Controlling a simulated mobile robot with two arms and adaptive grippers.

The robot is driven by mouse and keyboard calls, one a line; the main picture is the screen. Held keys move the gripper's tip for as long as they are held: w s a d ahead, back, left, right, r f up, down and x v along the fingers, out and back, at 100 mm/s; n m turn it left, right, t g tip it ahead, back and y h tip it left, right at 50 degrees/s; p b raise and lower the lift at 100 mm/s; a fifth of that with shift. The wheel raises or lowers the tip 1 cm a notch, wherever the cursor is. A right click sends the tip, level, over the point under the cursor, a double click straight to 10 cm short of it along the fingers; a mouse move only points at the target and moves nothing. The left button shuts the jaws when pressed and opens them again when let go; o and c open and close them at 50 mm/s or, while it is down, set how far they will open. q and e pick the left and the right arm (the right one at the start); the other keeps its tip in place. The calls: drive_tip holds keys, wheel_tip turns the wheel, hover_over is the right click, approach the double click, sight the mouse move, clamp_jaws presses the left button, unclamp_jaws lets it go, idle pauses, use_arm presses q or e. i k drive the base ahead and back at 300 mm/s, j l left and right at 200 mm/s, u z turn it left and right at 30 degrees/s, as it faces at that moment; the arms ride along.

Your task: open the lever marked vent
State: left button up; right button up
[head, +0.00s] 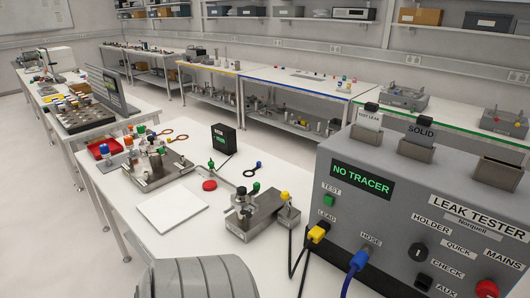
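No label reading vent is legible, so I cannot tell which handle is the vent lever. A metal block with valve fittings (256,216) stands on the near white bench, with green, black and yellow knobs on top. Behind it to the left, a steel base plate (157,170) carries several fittings with green, blue and orange caps. A small red round knob (209,185) lies between them. Neither of my grippers is in view. A grey ribbed rounded part (200,278) fills the bottom edge and hides the bench's near part.
A grey leak tester (430,215) showing NO TRACER stands at the right, with yellow and blue plugs and cables in front. A white sheet (171,208) lies on bare bench at the left. A small black display box (223,138) stands behind. Other benches line the wall.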

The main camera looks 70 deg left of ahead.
sight(285, 195)
drive_tip(key=u, duration=1.8)
